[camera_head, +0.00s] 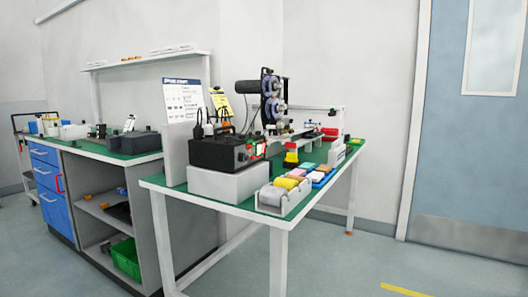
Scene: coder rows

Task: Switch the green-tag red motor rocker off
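A black box (212,154) with dark knobs or plugs on top sits on a white block (222,184) at the near left of the green-topped table. Its right face carries a light panel (257,149) with small red and green marks. They are too small to tell which is the red motor rocker with a green tag, or how it is set. A machine with grey-blue reels (273,100) stands behind the box. Neither of my grippers is in view.
The green-topped table (151,182) has white legs. A holder of coloured rolls (272,195) stands at its front edge, with coloured blocks (318,176) behind. A grey cabinet bench (91,151) stands to the left. Floor is clear on the right, before a blue door (464,150).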

